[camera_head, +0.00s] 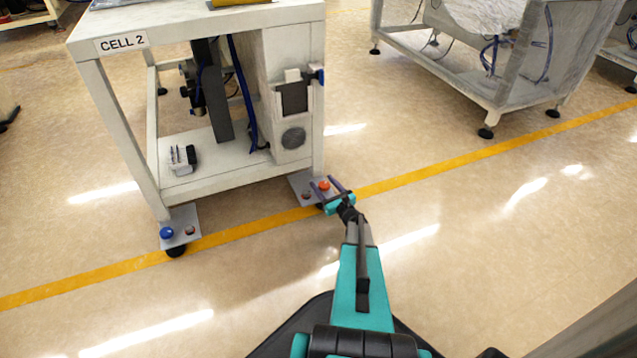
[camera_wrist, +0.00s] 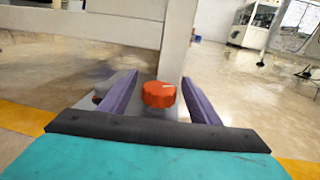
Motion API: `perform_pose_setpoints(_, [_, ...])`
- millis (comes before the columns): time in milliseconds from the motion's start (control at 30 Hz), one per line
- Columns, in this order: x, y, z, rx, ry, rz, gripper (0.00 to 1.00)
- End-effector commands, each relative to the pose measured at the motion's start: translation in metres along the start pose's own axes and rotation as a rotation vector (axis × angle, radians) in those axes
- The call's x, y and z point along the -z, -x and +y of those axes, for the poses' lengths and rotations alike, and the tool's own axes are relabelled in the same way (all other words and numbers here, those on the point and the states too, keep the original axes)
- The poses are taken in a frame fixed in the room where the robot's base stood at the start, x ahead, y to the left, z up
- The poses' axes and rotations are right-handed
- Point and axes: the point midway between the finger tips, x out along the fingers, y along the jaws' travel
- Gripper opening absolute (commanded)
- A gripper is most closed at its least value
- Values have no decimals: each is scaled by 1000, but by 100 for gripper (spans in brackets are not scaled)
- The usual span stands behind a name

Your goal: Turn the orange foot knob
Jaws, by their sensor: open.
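The orange foot knob (camera_head: 324,185) sits on a grey foot plate (camera_head: 299,179) at the right front leg of the bench marked CELL 2. In the wrist view my gripper (camera_wrist: 160,92) has one finger on each side of the knob, with visible gaps to both. I cannot tell whether the fingertips reach fully past the knob.
A small dark red knob (camera_head: 306,196) is on the same plate, just left of my left finger. The bench leg (camera_wrist: 177,45) rises right behind the orange knob. A blue knob (camera_head: 167,233) is on the left foot plate. Floor to the right is free.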

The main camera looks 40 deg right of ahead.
Motion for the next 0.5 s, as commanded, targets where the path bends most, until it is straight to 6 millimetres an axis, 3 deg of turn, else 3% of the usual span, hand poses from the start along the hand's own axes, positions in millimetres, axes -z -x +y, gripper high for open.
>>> perform_pose_setpoints(200, [2, -27, 0, -1, 1, -1, 57])
perform_pose_setpoints(500, [0, -37, 1, -1, 0, 0, 57])
